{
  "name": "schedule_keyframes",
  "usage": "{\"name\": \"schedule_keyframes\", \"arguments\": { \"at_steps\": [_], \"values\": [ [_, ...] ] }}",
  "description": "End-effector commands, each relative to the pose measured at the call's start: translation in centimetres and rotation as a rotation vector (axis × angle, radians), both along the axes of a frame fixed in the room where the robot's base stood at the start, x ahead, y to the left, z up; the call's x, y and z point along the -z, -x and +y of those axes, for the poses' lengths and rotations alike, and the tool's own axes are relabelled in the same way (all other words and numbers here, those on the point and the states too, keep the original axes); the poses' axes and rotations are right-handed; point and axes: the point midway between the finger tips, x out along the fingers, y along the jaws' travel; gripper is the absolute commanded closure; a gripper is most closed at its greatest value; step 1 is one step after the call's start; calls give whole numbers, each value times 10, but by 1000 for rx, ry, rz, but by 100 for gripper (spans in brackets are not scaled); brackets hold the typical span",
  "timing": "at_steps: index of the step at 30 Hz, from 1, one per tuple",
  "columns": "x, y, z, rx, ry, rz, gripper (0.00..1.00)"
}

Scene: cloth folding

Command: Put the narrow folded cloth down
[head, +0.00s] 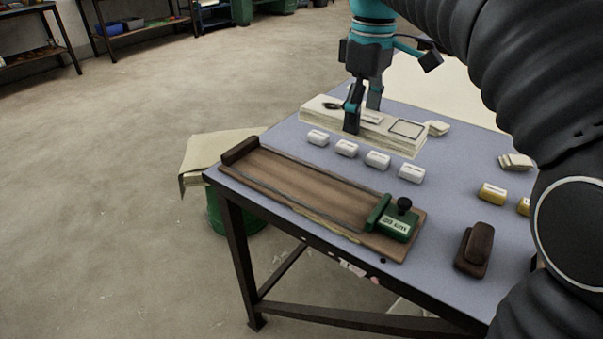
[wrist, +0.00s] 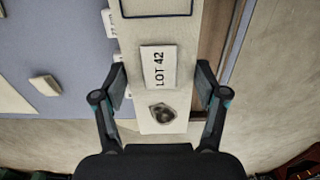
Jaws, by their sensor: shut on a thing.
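The narrow folded cloth (head: 407,143) is a long cream strip of several layers, in the head view over the back part of the blue-grey table (head: 455,205). In the wrist view the cloth (wrist: 151,25) runs between my fingers (wrist: 161,82), with a "LOT 42" label, a dark stain and a dark printed outline. It hides part of the table and the board's edge there. I cannot tell how far its underside is from the table.
A wooden board (head: 300,190) with a green block (head: 398,222) lies along the front edge. Several white blocks (head: 377,160) stand between board and cloth. A dark brown block (head: 474,247) and yellow blocks (head: 492,193) are at right. Cream fabric (head: 215,150) covers a green bin (head: 216,214).

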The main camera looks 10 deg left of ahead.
Motion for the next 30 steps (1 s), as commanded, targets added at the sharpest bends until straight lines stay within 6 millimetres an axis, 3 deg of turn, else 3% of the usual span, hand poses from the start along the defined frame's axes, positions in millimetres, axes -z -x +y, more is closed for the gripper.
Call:
{"name": "schedule_keyframes", "arguments": {
  "at_steps": [9, 15, 23, 30],
  "values": [
    [39, 26, 59, -5, 1, 1, 72],
    [57, 37, 87, -1, 1, 1, 72],
    [68, 40, 96, 2, 1, 0, 72],
    [99, 41, 95, 2, 1, 1, 72]
  ]
}}
